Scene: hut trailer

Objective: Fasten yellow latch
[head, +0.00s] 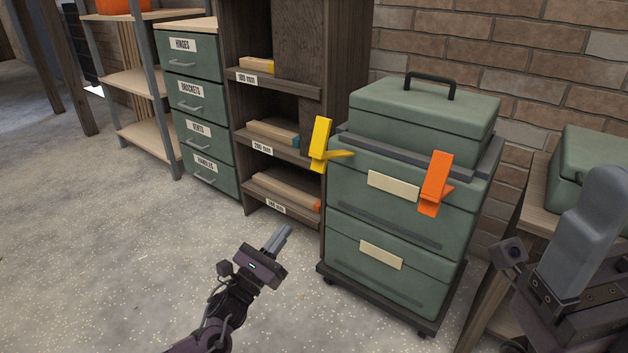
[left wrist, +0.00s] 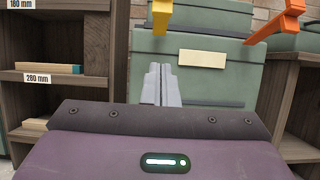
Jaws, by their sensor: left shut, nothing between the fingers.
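The yellow latch (head: 320,145) is at the upper left front of the stacked green toolbox (head: 390,225). Its tall plate stands up and leans outward, and a thin yellow arm sticks out to the right. In the left wrist view the yellow latch (left wrist: 162,14) is at the top, above my fingers. My left gripper (head: 285,230) is shut and empty, low in front and left of the toolbox, apart from it. It also shows in the left wrist view (left wrist: 160,82). My right gripper (head: 600,190) is at the right edge; its finger gap is hidden.
An orange latch (head: 435,183) is at the toolbox's right front. A dark wooden shelf (head: 265,125) stands close on the left, beside a green drawer cabinet (head: 202,105). A bench with another green case (head: 590,165) is on the right. The floor in front is clear.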

